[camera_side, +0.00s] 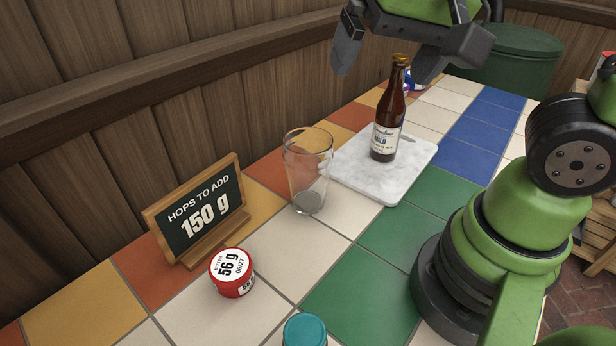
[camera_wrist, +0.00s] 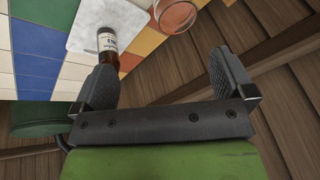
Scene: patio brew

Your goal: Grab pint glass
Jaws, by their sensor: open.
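The pint glass (camera_side: 307,172) is clear and stands upright on the tiled counter, left of the marble board, in the side view. A grey round patch shows at its bottom. In the wrist view the glass (camera_wrist: 177,14) is at the top edge and partly cut off. My gripper (camera_side: 388,62) is open and empty, high above the far part of the counter, behind and above the brown bottle. It is apart from the glass. In the wrist view my gripper's two fingers (camera_wrist: 163,80) are spread wide with nothing between them.
A brown bottle (camera_side: 386,125) stands on the white marble board (camera_side: 365,172), right of the glass. A chalkboard sign (camera_side: 197,208) reading 150 g and a red tin (camera_side: 232,273) are left of the glass. A teal lid (camera_side: 305,330) is at the front. A wooden wall (camera_side: 150,90) runs behind.

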